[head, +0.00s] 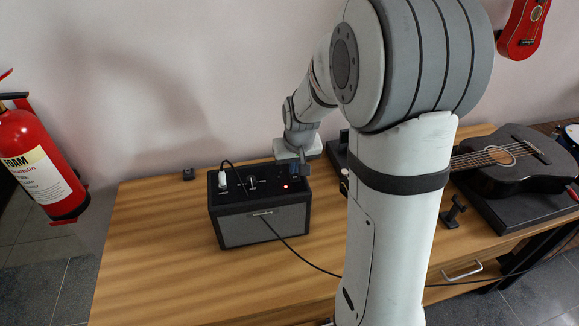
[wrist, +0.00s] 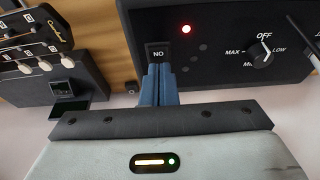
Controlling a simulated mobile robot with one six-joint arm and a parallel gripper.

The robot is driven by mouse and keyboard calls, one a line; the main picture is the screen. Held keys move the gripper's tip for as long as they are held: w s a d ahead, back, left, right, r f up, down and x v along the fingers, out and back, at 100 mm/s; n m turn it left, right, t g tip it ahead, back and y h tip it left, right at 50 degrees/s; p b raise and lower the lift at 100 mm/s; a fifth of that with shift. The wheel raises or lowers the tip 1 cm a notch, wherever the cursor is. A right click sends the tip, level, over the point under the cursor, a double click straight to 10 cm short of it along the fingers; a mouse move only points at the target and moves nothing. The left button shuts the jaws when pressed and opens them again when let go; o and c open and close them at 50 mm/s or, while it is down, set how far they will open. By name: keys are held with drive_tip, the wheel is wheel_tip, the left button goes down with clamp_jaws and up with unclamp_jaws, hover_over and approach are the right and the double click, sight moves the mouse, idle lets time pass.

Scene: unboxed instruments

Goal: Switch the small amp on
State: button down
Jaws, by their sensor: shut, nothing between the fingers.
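The small amp (head: 262,226) is a black box with a grey front grille, standing on the wooden table. Its dark control panel also shows in the wrist view (wrist: 215,68). A black switch (wrist: 159,51) near the panel's end carries white letters that read "NO" in this view. A small red light (wrist: 186,29) beside it glows; it also glows in the head view. My gripper (wrist: 161,72) is shut and empty, its blue fingertips together right at the switch. I cannot tell whether they press it. A knob (wrist: 260,54) marked OFF, MAX and LOW sits farther right.
A plug (head: 222,180) with a black cable stands in the amp's top; the cable runs across the table. A black guitar (head: 515,160) lies at the right. A red extinguisher (head: 38,165) hangs at the left.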

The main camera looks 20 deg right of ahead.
sight(294, 176)
drive_tip(key=p+v, duration=0.1)
drive_tip(key=v, duration=0.1)
drive_tip(key=w+p+v, duration=0.1)
drive_tip(key=v, duration=0.1)
drive_tip(key=shift+r+p, duration=0.15)
drive_tip(key=shift+p, duration=0.15)
drive_tip(key=s+b+v, duration=0.1)
drive_tip(key=s+v, duration=0.1)
drive_tip(key=v, duration=0.7)
drive_tip(key=shift+s+b, duration=0.2)
drive_tip(key=shift+b, duration=0.15)
drive_tip(key=s+a+f, duration=0.1)
drive_tip(key=s+a, duration=0.2)
drive_tip(key=s, duration=1.4)
drive_tip(key=shift+s+f+n, duration=0.2)
drive_tip(key=shift+f+n, duration=0.1)
drive_tip(key=shift+f, duration=0.05)
drive_tip(key=c, duration=2.1)
unclamp_jaws()
